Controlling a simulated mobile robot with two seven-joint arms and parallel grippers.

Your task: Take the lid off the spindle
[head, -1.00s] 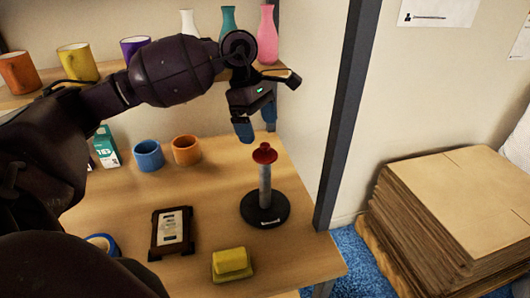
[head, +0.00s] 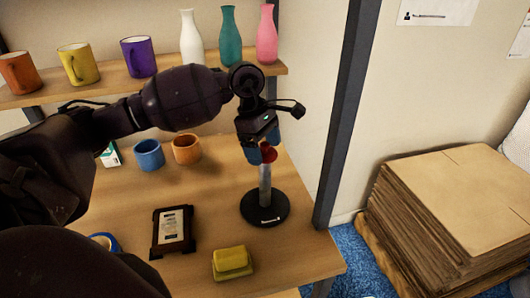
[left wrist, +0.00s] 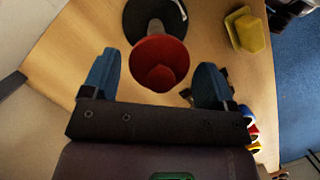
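A red lid (head: 268,154) with a knob sits on top of a grey upright spindle (head: 265,187) with a round black base (head: 264,209), on the wooden table. My left gripper (head: 262,152) is at the lid, coming from above. In the left wrist view, the red lid (left wrist: 160,62) lies between the two blue fingertips of the open gripper (left wrist: 156,72), with a gap on each side. The spindle below it is mostly hidden there by the lid. My right gripper is not in view.
A yellow block on a small dish (head: 232,261) and a dark framed plaque (head: 173,231) lie near the spindle. Blue (head: 149,155) and orange (head: 186,149) cups stand behind. A shelf (head: 110,82) holds mugs and bottles. A dark post (head: 346,110) rises at the right.

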